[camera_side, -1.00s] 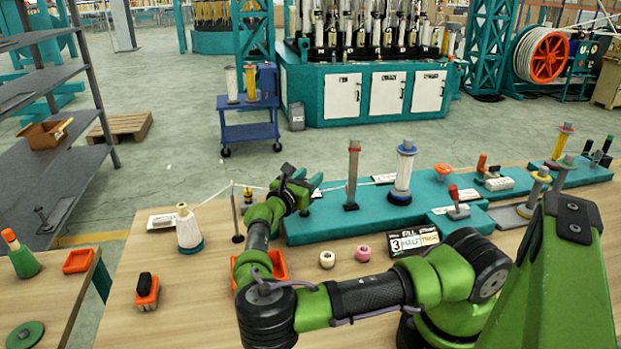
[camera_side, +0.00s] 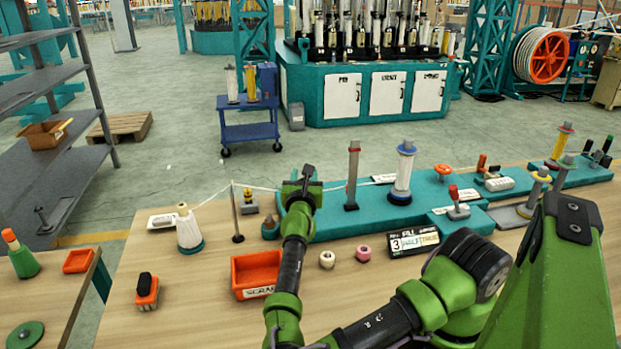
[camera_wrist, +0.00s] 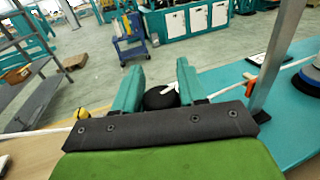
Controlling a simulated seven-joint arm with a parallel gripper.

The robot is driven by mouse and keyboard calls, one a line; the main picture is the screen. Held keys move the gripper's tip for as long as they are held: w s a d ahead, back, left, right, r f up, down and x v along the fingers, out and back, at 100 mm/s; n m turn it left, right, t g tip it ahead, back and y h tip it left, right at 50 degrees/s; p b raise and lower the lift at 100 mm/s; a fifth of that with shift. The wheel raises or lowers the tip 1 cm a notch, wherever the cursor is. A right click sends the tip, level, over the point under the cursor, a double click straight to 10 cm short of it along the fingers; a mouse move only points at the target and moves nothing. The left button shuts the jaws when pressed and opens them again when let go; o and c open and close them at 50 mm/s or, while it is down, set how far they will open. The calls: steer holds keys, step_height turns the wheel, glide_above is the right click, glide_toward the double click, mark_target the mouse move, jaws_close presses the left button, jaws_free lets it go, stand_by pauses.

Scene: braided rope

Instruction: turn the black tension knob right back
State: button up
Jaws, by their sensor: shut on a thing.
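The black tension knob (camera_wrist: 160,97) is round with a white pointer mark, and it sits between the two teal fingers of my gripper (camera_wrist: 158,88) in the wrist view. My gripper is shut on the knob, with one finger on each side. In the side view my gripper (camera_side: 303,178) is over the left end of the teal winder base (camera_side: 330,222), and my wrist hides the knob there. A white strand (camera_side: 262,188) runs close by the gripper.
A thin dark post (camera_side: 236,215) and a white cone (camera_side: 188,232) stand to the left. A tall grey spindle (camera_side: 352,178) rises just right of my gripper. An orange scrap bin (camera_side: 256,272) and two small rolls (camera_side: 327,259) lie in front on the table.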

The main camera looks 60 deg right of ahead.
steer(key=n+t+y, duration=0.1)
steer(key=t+y, duration=0.1)
steer(key=n+t+y, duration=0.3)
steer(key=n+t, duration=0.1)
steer(key=shift+w+a+y, duration=0.2)
steer(key=shift+w+y, duration=0.05)
steer(key=shift+y, duration=0.15)
steer(key=shift+w+a+n+t+y, duration=0.15)
steer(key=shift+n+t+y, duration=0.4)
steer(key=shift+n+y, duration=0.35)
steer(key=shift+w+a+n+t+y, duration=0.1)
steer(key=shift+n+t+y, duration=0.55)
steer(key=shift+y, duration=0.35)
steer(key=shift+n+y, duration=0.25)
steer(key=shift+y, duration=0.05)
steer(key=o, duration=1)
steer(key=shift+c, duration=0.2)
steer(key=shift+a, duration=0.1)
